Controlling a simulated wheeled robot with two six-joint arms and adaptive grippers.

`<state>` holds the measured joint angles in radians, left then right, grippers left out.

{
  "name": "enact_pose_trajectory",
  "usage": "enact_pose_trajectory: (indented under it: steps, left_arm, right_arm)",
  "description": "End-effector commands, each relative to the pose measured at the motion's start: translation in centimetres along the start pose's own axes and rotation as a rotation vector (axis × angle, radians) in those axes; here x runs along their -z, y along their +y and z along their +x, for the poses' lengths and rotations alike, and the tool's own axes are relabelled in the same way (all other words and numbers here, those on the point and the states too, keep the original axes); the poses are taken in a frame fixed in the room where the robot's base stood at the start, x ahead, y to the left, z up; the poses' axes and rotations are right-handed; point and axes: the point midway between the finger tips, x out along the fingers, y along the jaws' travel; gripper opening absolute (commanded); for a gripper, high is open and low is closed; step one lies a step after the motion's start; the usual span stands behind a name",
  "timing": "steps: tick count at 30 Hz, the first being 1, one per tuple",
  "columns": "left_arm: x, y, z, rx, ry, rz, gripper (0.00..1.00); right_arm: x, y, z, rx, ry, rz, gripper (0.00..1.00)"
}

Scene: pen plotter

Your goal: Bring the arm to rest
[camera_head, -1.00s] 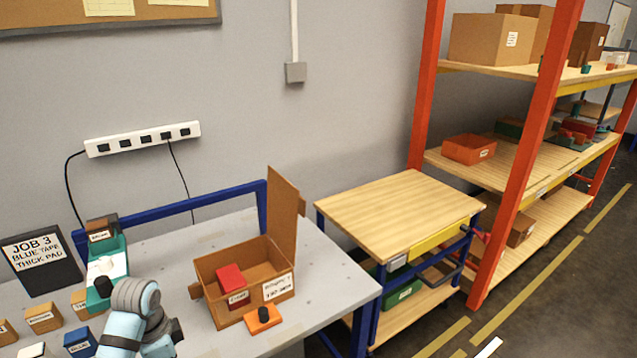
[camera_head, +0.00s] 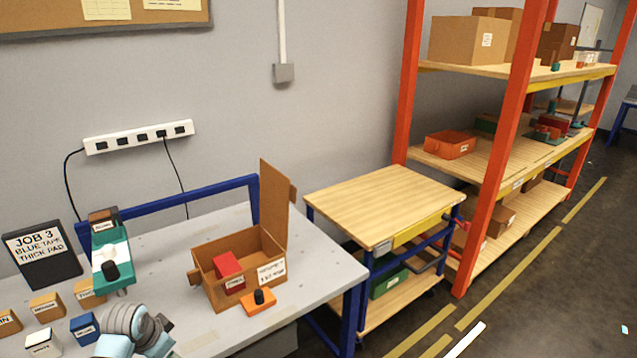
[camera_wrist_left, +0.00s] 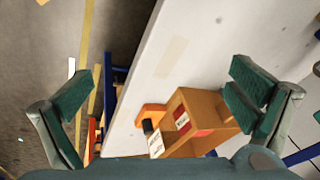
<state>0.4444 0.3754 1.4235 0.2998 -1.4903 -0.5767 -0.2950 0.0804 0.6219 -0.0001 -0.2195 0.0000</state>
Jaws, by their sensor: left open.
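My left gripper (camera_wrist_left: 163,85) is open in the left wrist view, its green-padded fingers wide apart with nothing between the pads. It points down over the table edge, and the cardboard box shows beyond and below the fingers. In the head view, only pale blue and grey links of my arm (camera_head: 130,330) show at the bottom left, in front of the bench; its gripper cannot be made out there. My right gripper is in neither view.
The bench (camera_head: 325,262) holds an open cardboard box (camera_head: 255,283) with a red block (camera_head: 228,265), an orange block with a black knob (camera_head: 259,301), a teal device (camera_head: 112,250), small labelled blocks and a job sign (camera_head: 42,254). A wooden-topped cart (camera_head: 385,205) stands right of it.

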Motion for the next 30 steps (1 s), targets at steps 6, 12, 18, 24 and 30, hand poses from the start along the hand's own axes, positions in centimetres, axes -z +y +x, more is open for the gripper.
enact_pose_trajectory:
  steps: [6, 12, 18, 24, 30]
  left_arm:
    - [-2.6, 1.2, 8.1, 0.109, 0.096, -0.253, 1.00]
    - [-10.9, 8.0, 15.8, 0.135, 0.115, -0.413, 1.00]
    - [-21.8, 18.1, 19.7, 0.090, 0.052, -0.479, 1.00]
    - [-32.9, 28.5, 19.6, 0.005, -0.099, -0.475, 1.00]
    - [-40.6, 35.6, 17.4, -0.069, -0.242, -0.475, 1.00]
  right_arm:
    - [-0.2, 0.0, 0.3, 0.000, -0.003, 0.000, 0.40]
    - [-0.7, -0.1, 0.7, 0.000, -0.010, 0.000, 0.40]
    - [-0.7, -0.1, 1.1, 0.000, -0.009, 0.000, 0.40]
    - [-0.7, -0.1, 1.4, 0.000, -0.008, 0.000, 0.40]
    - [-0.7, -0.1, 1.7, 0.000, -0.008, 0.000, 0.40]
